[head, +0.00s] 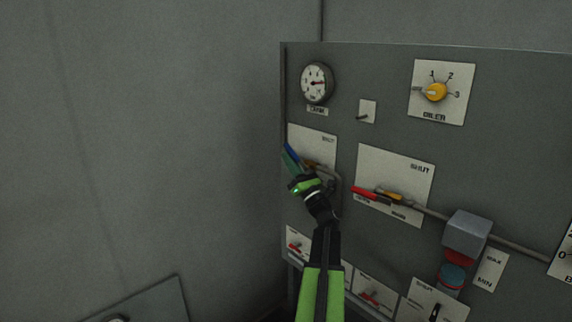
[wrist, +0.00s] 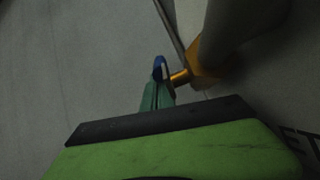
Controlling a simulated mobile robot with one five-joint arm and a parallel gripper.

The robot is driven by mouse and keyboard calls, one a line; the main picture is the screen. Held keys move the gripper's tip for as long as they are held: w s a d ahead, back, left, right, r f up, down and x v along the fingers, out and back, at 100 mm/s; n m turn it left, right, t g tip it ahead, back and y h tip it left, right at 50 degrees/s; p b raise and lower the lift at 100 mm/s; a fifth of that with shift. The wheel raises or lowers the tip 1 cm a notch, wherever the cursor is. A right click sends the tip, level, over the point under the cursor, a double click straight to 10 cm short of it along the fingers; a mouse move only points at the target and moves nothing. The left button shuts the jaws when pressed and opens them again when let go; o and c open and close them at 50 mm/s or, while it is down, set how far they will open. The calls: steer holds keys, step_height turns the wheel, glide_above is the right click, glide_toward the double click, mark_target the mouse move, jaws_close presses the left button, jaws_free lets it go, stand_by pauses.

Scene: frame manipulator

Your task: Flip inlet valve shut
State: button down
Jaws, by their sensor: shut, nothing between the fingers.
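The valve with the blue handle (head: 291,151) and brass body (head: 312,164) sits on a white plate (head: 320,148) marked SHUT at its upper right. The letters "ET" show on its plate in the wrist view. The handle points left, away from the SHUT mark, along the pipe line. My gripper (head: 288,158) is shut and empty, with its fingertips right at the blue handle. In the wrist view the green fingers (wrist: 157,95) reach up to the blue handle (wrist: 158,68), beside the brass stem (wrist: 180,77). Whether they touch is unclear. My gripper hides part of the plate.
A red-handled valve (head: 366,193) with its own SHUT plate is to the right. A gauge (head: 316,83), a small toggle (head: 366,112) and a yellow knob (head: 435,92) are above. Red switches (head: 370,297) sit below. Free room lies left of the panel.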

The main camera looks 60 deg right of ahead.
steer(key=shift+s+d+r, duration=0.15)
steer(key=shift+s+d, duration=0.05)
stand_by(0.6)
steer(key=s+a+f+b, duration=0.2)
steer(key=s+f+b, duration=0.1)
steer(key=f+b, duration=0.7)
steer(key=shift+s+f+b, duration=0.3)
steer(key=shift+f+b, duration=0.1)
steer(key=shift+f, duration=0.05)
